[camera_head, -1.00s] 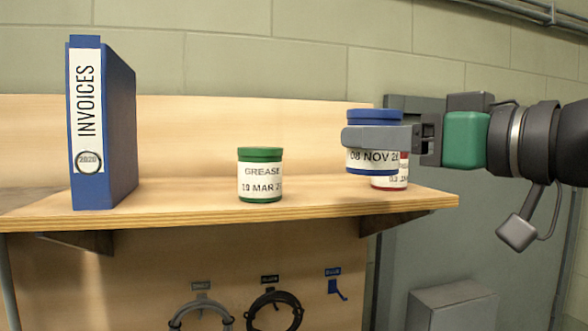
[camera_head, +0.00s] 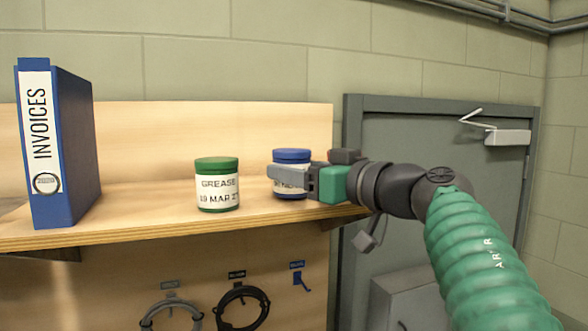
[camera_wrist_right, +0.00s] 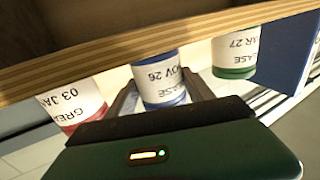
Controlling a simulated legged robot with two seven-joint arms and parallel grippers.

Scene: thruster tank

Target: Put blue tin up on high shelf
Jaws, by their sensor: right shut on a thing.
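The blue tin (camera_head: 291,156) has a blue lid and a white label, and is at the high shelf (camera_head: 150,222), right of the green grease tin. My right gripper (camera_head: 285,176) is shut on it, coming in from the right. In the right wrist view the blue tin (camera_wrist_right: 162,85) sits between the two fingers, its label reading NOV 26. Whether its base touches the shelf I cannot tell. My left gripper is not in view.
The green tin (camera_head: 217,185) stands left of the blue one. A red-rimmed tin (camera_wrist_right: 75,107) is close on the blue tin's other side. A blue INVOICES binder (camera_head: 60,145) stands at the shelf's left. Cable loops (camera_head: 241,308) hang below. A grey door (camera_head: 440,130) is at right.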

